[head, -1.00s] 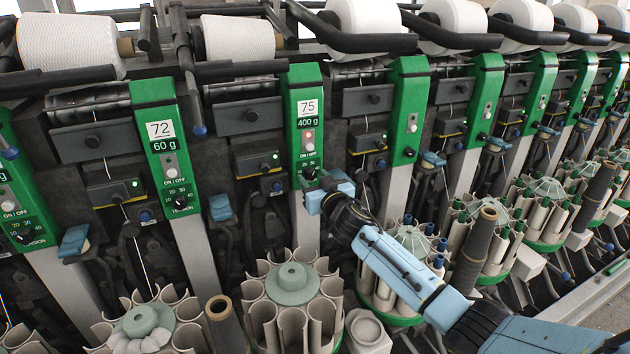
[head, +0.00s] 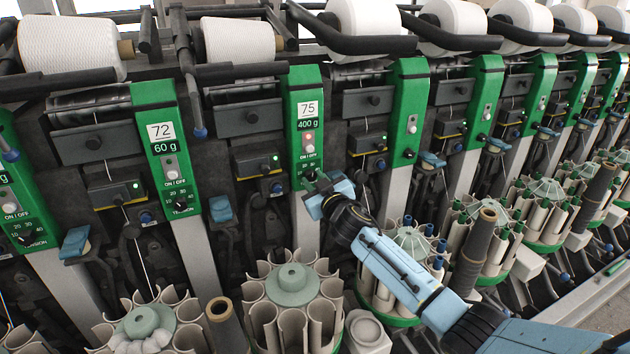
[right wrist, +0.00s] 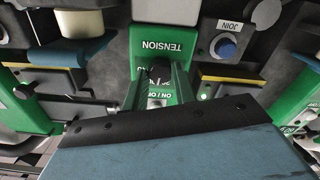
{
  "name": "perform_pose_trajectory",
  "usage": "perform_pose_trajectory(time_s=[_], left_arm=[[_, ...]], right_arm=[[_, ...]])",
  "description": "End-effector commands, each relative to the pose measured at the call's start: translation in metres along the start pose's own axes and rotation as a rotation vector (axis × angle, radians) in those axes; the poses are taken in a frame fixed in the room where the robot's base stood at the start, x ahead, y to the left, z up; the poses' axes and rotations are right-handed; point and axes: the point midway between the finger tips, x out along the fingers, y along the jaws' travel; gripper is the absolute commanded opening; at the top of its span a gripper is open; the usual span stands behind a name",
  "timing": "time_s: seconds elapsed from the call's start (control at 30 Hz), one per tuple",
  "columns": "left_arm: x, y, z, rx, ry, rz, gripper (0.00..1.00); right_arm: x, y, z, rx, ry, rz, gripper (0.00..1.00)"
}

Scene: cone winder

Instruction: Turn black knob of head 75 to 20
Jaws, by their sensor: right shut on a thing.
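The green panel of head 75 (head: 307,95) stands left of centre in the head view, marked 75 and 400 g. My right gripper (head: 313,182) is at the tension dial low on this panel and covers most of it. In the right wrist view the panel appears upside down, with the word TENSION above the black knob (right wrist: 158,73). My right gripper (right wrist: 158,80) has one finger on each side of the knob and is shut on it. The knob's pointer cannot be read, and the scale is largely hidden. My left gripper is not in view.
The panel of head 72 (head: 165,140) stands to the left with its own knob. Below head 75 is a round magazine of beige tubes (head: 292,300). A blue JOIN button (right wrist: 224,47) sits beside the panel. Yarn cones (head: 238,40) line the top.

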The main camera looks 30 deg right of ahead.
Motion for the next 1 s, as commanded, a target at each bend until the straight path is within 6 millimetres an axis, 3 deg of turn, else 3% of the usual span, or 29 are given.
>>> perform_pose_trajectory(time_s=[0.5, 1.0], left_arm=[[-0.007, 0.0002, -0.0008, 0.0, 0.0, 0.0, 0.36], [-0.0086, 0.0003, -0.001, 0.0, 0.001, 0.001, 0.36]], right_arm=[[-0.0001, 0.0002, -0.0002, -0.422, 0.0, 0.0, 0.04], [-0.0001, 0.0003, 0.0004, -0.576, -0.001, 0.0, 0.04]])
